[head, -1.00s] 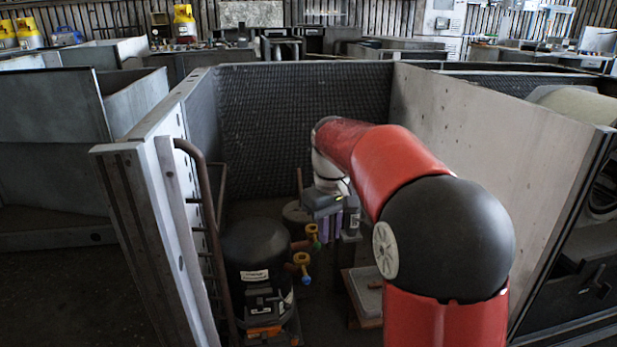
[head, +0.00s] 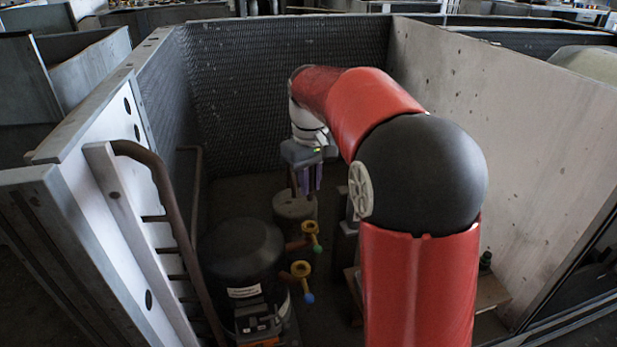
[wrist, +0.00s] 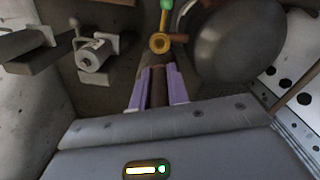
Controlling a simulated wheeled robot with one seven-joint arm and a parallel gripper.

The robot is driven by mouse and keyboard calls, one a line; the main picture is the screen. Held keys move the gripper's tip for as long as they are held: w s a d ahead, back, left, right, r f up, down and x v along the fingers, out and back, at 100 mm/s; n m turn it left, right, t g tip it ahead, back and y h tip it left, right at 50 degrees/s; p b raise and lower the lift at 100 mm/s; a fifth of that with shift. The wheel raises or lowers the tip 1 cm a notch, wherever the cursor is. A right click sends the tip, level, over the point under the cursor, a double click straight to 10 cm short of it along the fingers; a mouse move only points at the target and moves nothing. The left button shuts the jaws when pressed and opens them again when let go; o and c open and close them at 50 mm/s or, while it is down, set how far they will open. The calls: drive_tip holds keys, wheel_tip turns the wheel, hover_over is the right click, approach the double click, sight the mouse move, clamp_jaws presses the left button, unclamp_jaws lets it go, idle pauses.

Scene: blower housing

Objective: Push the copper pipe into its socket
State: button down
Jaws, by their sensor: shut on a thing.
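My gripper (head: 307,182) hangs from the arm inside the bay, with purple fingers pointing down. In the wrist view its fingers (wrist: 158,95) are closed on a dark brown pipe (wrist: 158,86), seen nearly end to end; it looks like the copper pipe. A brass valve with a green cap (head: 310,228) is below and nearer than the fingers in the head view. A second brass valve with a blue cap (head: 301,269) is nearer. I cannot tell which opening is the socket.
A black compressor (head: 240,255) stands left of the valves. A pale cylinder (head: 295,207) stands behind them. A ribbed wall with a bent brown pipe (head: 160,175) is at left, a pale panel (head: 500,140) at right.

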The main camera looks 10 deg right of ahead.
sight(310, 200)
drive_tip(key=shift+f+b, duration=3.1)
drive_tip(key=shift+f, duration=0.3)
drive_tip(key=shift+f+p, duration=0.1)
drive_tip(key=shift+p, duration=0.3)
drive_tip(key=shift+s+f, duration=0.1)
drive_tip(key=shift+f, duration=1.25)
drive_tip(key=c, duration=0.8)
unclamp_jaws()
drive_tip(key=shift+r, duration=0.1)
drive_tip(key=shift+r+p, duration=3.1)
drive_tip(key=shift+r, duration=0.35)
